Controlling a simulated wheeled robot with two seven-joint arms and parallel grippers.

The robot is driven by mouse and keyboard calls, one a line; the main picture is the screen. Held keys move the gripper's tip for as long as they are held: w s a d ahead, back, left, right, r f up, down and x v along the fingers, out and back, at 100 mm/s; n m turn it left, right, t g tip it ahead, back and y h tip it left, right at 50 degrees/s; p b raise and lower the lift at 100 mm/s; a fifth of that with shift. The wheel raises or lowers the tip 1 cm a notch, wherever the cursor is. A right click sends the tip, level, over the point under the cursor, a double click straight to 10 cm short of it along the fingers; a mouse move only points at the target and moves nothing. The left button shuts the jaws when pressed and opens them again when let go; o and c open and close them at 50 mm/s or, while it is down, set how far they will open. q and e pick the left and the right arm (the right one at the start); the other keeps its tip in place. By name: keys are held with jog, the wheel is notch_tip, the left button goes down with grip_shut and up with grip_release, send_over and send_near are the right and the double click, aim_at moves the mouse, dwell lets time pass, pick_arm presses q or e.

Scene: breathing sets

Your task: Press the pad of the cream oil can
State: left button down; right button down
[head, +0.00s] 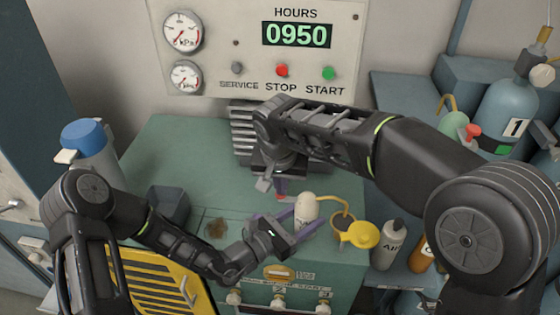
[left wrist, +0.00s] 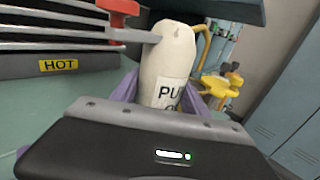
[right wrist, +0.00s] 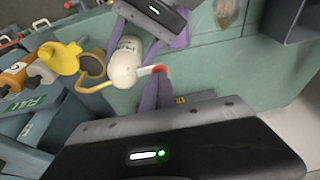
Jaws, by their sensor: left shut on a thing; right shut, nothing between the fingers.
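The cream oil can (head: 306,208) stands at the front right of the green top, with printed lettering on its side. It also shows in the left wrist view (left wrist: 168,62) and right wrist view (right wrist: 125,66). My left gripper (head: 297,217) is shut on its body, a purple finger on each side. A short lever with a red pad (right wrist: 161,69) sticks out from the can; the pad also shows in the left wrist view (left wrist: 122,7). My right gripper (right wrist: 157,80) is shut and empty, its fingertips right by the pad. I cannot tell whether they touch it.
A yellow funnel (head: 358,234) and a white AIR bottle (head: 388,245) stand right of the can. A yellow tube curves from the can towards a brown-rimmed opening (right wrist: 92,66). A grey finned block marked HOT (left wrist: 59,66) is behind. A dark tray (head: 168,205) lies left.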

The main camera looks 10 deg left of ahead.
pick_arm(q)
jog(key=shift+d+f, duration=0.1)
jog(key=shift+f, duration=0.05)
pick_arm(e)
notch_tip(320, 180, up, 4)
jog(key=v, duration=0.9)
jog(key=shift+r, duration=0.35)
pick_arm(q)
jog(key=shift+w, duration=0.1)
dwell(0.5)
pick_arm(e)
jog(key=shift+d+r, duration=0.1)
jog(key=shift+r, duration=0.75)
jog(key=shift+f, duration=0.1)
jog(key=x, duration=1.2)
jog(key=shift+s+f, duration=0.3)
jog(key=shift+s, duration=0.05)
jog(key=shift+f, duration=0.6)
